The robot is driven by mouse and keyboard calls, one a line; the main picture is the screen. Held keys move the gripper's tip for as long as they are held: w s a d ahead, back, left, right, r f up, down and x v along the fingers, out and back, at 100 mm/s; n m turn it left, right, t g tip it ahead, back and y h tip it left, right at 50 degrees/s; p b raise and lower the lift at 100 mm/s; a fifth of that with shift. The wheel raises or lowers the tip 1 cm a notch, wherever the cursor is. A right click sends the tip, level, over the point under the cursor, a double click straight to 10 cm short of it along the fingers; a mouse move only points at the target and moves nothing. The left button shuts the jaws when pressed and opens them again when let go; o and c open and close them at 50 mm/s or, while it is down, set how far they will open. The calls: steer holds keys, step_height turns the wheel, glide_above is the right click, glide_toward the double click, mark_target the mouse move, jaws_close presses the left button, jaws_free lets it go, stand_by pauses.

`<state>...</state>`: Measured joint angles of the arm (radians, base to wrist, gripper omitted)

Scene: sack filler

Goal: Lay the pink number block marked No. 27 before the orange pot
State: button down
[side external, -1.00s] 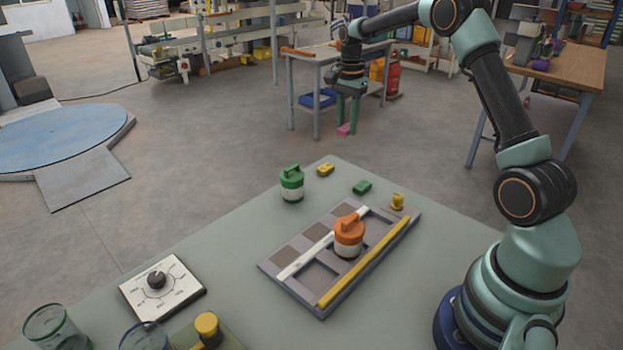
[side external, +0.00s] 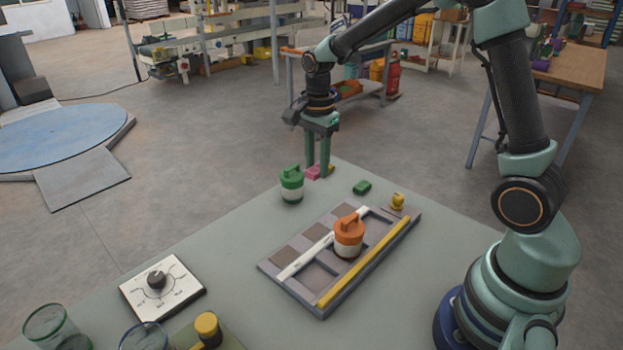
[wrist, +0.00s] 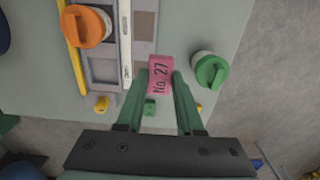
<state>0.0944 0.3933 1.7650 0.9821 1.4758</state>
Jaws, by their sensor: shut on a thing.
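The pink number block (wrist: 160,75), marked No. 27, is between the fingertips of my gripper (wrist: 160,83) in the wrist view. My gripper (side external: 318,172) is shut on it, and the pink block (side external: 313,171) also shows in the side view, at the far edge of the table beyond the green pot. The orange pot (side external: 349,236) has an orange lid and a white body. It stands upright on the grey tray (side external: 290,289), in its middle, and shows at the upper left of the wrist view (wrist: 83,27). My gripper is well apart from it.
A green pot (side external: 291,184) stands close to my gripper. A green block (side external: 362,187) and a yellow knobbed piece (side external: 398,201) lie near the tray's far end. A white bar (side external: 309,257) and a yellow bar (side external: 365,261) run along the tray. A dial plate (side external: 162,286) lies at left.

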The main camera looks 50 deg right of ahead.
mark_target(316, 232)
steer(key=shift+s+a+f, duration=0.6)
steer(key=shift+a+f, duration=0.05)
steer(key=shift+f, duration=1.1)
steer(key=shift+s+a+f, duration=0.6)
steer(key=shift+a+f, duration=0.1)
steer(key=shift+f, duration=1.05)
steer(key=shift+s+a+f, duration=0.6)
steer(key=shift+a+f, duration=0.05)
steer(key=shift+f, duration=1.1)
steer(key=shift+f, duration=0.7)
steer(key=shift+c, duration=0.3)
jaws_free()
steer(key=shift+r, duration=0.1)
step_height(316, 232, up, 8)
